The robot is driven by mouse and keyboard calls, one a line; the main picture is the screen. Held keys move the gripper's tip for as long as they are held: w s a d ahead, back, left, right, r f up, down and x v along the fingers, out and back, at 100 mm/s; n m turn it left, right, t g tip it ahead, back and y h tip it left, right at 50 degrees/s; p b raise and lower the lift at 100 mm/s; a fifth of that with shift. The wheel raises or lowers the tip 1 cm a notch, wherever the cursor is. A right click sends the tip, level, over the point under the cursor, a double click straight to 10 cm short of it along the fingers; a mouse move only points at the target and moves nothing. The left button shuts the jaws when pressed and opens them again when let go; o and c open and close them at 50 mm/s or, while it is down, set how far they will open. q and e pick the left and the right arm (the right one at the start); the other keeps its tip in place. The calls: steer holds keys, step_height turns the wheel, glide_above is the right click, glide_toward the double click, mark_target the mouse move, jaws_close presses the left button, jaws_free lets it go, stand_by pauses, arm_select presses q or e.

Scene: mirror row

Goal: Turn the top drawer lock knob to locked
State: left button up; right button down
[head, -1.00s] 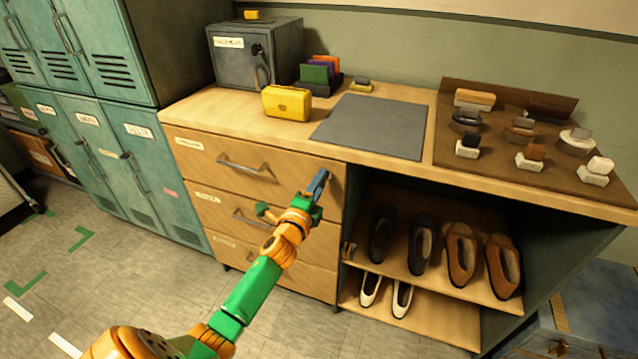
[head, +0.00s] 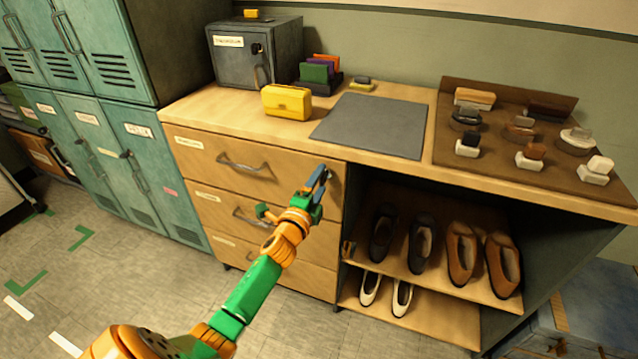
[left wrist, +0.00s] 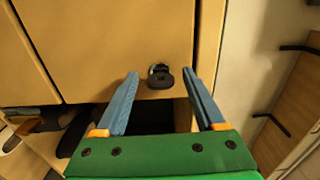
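The top drawer (head: 215,160) is wooden and shut, with a grey bar handle (head: 245,165). Its lock knob (left wrist: 160,78) is small and dark and sits near the drawer's right end. My left gripper (head: 318,178) is at that end of the drawer front. In the left wrist view my left gripper (left wrist: 160,73) is open, its two blue fingers on either side of the knob with a gap to each. I cannot tell how far the fingertips are from the drawer face. In the head view the fingers largely hide the knob. My right gripper is not in view.
Two more drawers (head: 235,210) lie below. Open shelves with shoes (head: 420,243) are to the right. On the counter (head: 190,110) stand a grey safe box (head: 235,65), a yellow case (head: 287,102), a grey mat (head: 370,125) and a brush board (head: 490,170). Teal lockers (head: 130,150) stand left.

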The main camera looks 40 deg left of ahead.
arm_select(q)
steer(key=v, duration=0.7)
steer(key=shift+p, duration=0.35)
steer(key=s+d+f+n+g+h+p, duration=0.1)
steer(key=s+d+f+n+g+p, duration=0.2)
steer(key=f, duration=0.6)
steer(key=s+d+f+n+g+h+p, duration=0.1)
steer(key=s+f+n+g+p, duration=0.15)
steer(key=s+f+g, duration=0.4)
steer(key=s+d+f+n+g+p, duration=0.1)
steer(key=s+d+f+n+g, duration=0.1)
steer(key=s+f, duration=0.3)
steer(key=s+d+f+n+g+h+p, duration=0.1)
steer(key=s+f, duration=0.4)
steer(key=s, duration=0.9)
steer(key=s+d+f+n+g+h+p, duration=0.1)
steer(key=s+d+f+n+g+p, duration=0.2)
steer(key=s, duration=0.6)
steer(key=d+f+n+g, duration=0.1)
steer(key=d, duration=0.1)
steer(key=shift+s+d+f, duration=0.15)
steer(key=shift+d+f, duration=0.15)
steer(key=shift+f, duration=0.1)
